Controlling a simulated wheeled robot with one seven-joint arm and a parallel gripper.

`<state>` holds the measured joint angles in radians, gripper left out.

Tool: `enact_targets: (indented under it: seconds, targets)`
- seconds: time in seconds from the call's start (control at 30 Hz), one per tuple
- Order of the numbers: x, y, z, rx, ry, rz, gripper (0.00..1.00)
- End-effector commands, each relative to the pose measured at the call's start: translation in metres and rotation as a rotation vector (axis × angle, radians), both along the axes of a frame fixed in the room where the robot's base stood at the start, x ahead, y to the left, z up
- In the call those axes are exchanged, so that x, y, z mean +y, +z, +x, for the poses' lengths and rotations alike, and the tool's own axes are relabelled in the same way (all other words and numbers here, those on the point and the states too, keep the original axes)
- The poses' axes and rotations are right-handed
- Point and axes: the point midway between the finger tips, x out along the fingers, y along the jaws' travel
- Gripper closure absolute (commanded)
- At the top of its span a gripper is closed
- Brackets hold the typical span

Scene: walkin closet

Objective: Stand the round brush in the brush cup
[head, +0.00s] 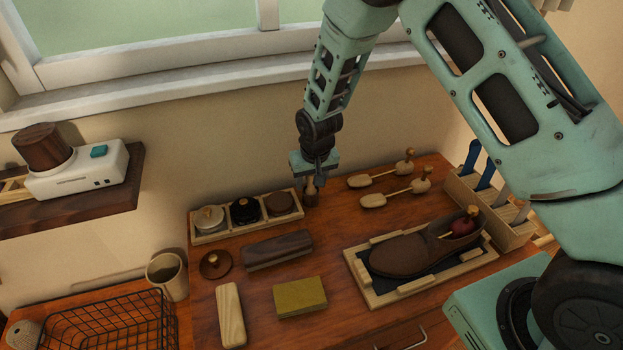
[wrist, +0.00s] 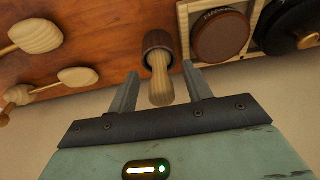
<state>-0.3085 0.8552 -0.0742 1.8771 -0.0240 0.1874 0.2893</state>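The round brush (wrist: 158,62) has a pale wooden handle and a dark round head. It stands on the wooden table beside the tin tray, handle toward my gripper. In the head view the brush (head: 311,194) shows just below my gripper (head: 314,180). In the wrist view my gripper (wrist: 161,78) is open, with one finger on each side of the handle and visible gaps between. A beige cup (head: 167,276), which looks like the brush cup, stands at the left of the table; its inside is dark.
A tray with round tins (head: 246,230) lies left of the brush. Shoe trees (head: 390,191) lie to its right. A brown shoe (head: 410,254) sits in a wooden frame. A dark block (head: 278,250), wire basket (head: 105,322) and shelf (head: 80,195) are near the cup.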

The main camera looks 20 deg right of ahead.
Motion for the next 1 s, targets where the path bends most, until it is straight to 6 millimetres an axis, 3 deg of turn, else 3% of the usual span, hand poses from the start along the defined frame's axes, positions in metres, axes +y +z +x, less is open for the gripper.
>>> enact_targets:
  seconds: [0.3, 0.47, 1.0]
  targets:
    - [0.000, 0.002, 0.000, 0.000, 0.000, 0.000, 0.51]
    - [0.000, 0.017, -0.003, -0.003, 0.000, 0.001, 0.51]
    - [0.001, 0.127, -0.029, -0.005, 0.001, 0.002, 0.51]
